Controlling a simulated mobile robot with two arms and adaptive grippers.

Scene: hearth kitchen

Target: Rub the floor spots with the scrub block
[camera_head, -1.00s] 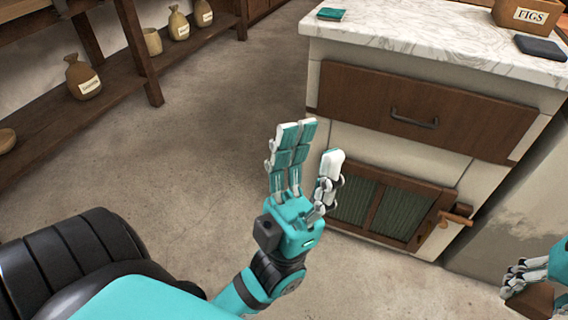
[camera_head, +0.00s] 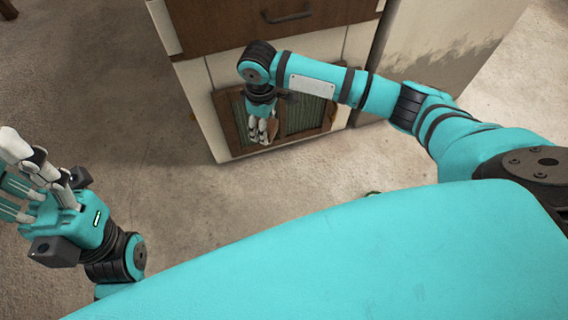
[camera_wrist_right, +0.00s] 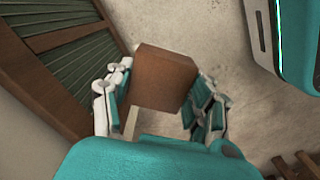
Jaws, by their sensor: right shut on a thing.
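The brown scrub block (camera_wrist_right: 162,78) is held between the fingers of my right gripper (camera_wrist_right: 160,105) in the right wrist view. In the head view my right gripper (camera_head: 262,130) points down in front of the cabinet's slatted door, and the block is hard to make out there. My left gripper (camera_head: 28,172) is at the left edge of the head view, fingers spread and empty. The floor (camera_head: 165,200) is grey-beige with mottled tones. I cannot make out distinct floor spots in either view.
A cabinet (camera_head: 205,95) with a wooden drawer (camera_head: 225,22) and a green slatted door (camera_head: 305,115) stands close behind my right gripper. Open floor lies between the grippers.

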